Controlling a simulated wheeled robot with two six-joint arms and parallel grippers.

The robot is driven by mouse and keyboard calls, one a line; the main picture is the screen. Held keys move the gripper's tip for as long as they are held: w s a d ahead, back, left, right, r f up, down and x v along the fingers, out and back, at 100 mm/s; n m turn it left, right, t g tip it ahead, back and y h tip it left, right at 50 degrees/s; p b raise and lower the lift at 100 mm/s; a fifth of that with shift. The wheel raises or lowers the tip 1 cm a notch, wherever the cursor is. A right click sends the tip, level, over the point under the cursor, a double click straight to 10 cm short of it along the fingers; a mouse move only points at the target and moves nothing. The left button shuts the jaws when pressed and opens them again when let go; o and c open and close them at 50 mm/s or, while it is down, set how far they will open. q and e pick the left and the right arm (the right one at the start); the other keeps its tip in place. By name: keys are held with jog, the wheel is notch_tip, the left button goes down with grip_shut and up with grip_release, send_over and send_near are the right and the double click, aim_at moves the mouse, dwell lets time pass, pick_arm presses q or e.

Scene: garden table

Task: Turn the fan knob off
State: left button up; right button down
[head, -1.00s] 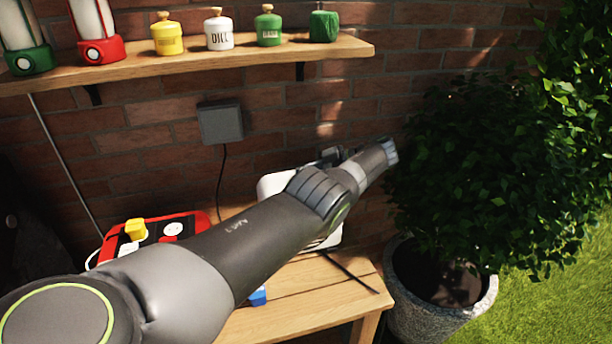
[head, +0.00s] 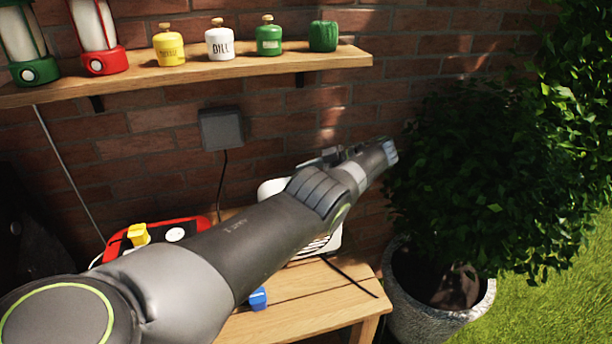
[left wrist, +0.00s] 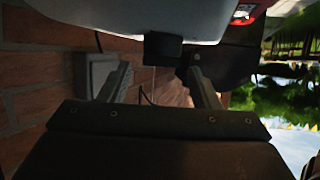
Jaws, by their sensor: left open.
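The white fan (head: 270,187) stands on the wooden table against the brick wall, mostly hidden behind my left arm in the head view. Part of its slatted front (head: 318,246) shows below the arm. In the left wrist view a white rounded body (left wrist: 130,14), likely the fan, fills the top edge. A dark block (left wrist: 163,46) sits under it, between and just beyond the fingertips; I cannot tell if it is the knob. My left gripper (left wrist: 160,70) is open and seems to hold nothing. My right gripper is not in view.
A shelf (head: 215,73) with lanterns and jars hangs above. A red-edged device (head: 190,222) with a yellow piece (head: 138,234) and a small blue object (head: 258,298) are on the table (head: 330,300). A potted bush (head: 440,310) stands right.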

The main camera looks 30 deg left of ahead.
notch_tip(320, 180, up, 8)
jog(key=p, duration=0.6)
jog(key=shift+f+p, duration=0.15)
jog(key=shift+p, duration=0.25)
